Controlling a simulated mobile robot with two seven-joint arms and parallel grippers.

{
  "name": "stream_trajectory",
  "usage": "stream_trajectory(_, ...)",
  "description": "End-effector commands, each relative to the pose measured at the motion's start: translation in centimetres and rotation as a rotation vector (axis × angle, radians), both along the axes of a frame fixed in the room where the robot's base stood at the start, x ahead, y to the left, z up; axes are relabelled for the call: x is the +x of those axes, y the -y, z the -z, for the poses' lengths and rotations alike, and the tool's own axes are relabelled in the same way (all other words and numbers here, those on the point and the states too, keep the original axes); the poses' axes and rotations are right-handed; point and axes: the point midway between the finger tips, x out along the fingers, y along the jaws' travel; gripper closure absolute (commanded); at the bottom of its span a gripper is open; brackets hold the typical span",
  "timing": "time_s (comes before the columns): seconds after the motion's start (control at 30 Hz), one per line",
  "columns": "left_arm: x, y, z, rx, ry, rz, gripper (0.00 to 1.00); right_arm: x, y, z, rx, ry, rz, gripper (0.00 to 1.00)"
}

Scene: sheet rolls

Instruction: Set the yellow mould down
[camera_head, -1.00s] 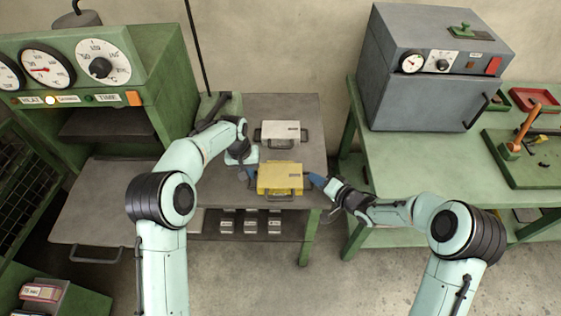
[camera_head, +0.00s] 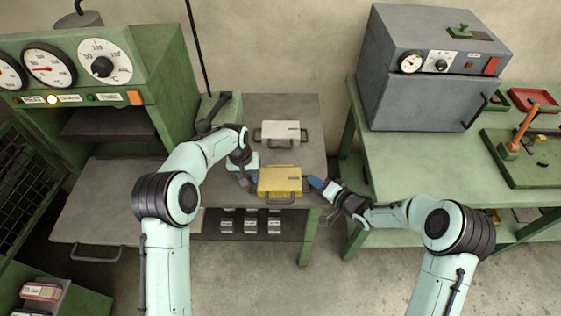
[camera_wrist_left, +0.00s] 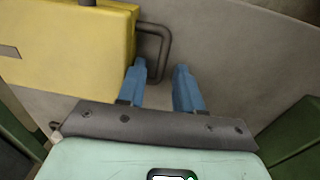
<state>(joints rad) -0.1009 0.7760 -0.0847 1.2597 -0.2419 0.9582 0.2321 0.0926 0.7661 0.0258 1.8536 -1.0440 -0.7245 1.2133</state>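The yellow mould (camera_head: 280,181) is at the front of the grey table, level, with its front handle toward me. I cannot tell for certain whether its underside touches the top. My left gripper (camera_head: 251,180) is at its left side. In the left wrist view the blue fingers (camera_wrist_left: 160,68) stand apart, with the mould's dark side handle (camera_wrist_left: 163,45) at their tips, close to one finger, and the yellow body (camera_wrist_left: 70,45) beside them. My right gripper (camera_head: 309,182) is at the mould's right side handle; its finger gap is too small to judge.
A pale mould (camera_head: 281,134) stands behind on the grey table (camera_head: 300,108). Several small moulds (camera_head: 251,222) sit on the shelf below. A green press with dials (camera_head: 100,65) is left, and a grey oven (camera_head: 425,80) stands on the green bench (camera_head: 425,160) at right.

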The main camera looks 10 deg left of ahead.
Motion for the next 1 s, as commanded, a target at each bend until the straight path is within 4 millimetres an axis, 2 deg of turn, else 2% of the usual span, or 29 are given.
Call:
stream_trajectory(0.03, 0.0, 0.1, 0.1, -0.001, 0.001, 0.0, 0.64, -0.7, 0.3, 1.6, -0.019, -0.035, 0.0, 0.64)
stream_trajectory(0.27, 0.0, 0.0, -0.6, -0.002, 0.004, 0.001, 0.64, -0.8, 0.3, 1.7, -0.019, -0.037, 0.0, 0.64)
stream_trajectory(0.7, -0.5, -0.6, -6.8, 0.0, 0.006, 0.0, 0.64, -0.8, 0.3, 1.8, -0.019, -0.037, 0.0, 0.64)
stream_trajectory(0.83, -0.6, -0.7, -7.8, -0.001, 0.005, 0.0, 0.64, -0.8, 0.4, 1.8, -0.019, -0.037, 0.0, 0.64)
stream_trajectory(1.0, -0.7, -0.7, -8.1, 0.0, 0.004, 0.0, 0.64, -1.4, 1.1, 1.3, -0.018, -0.036, 0.003, 0.64)
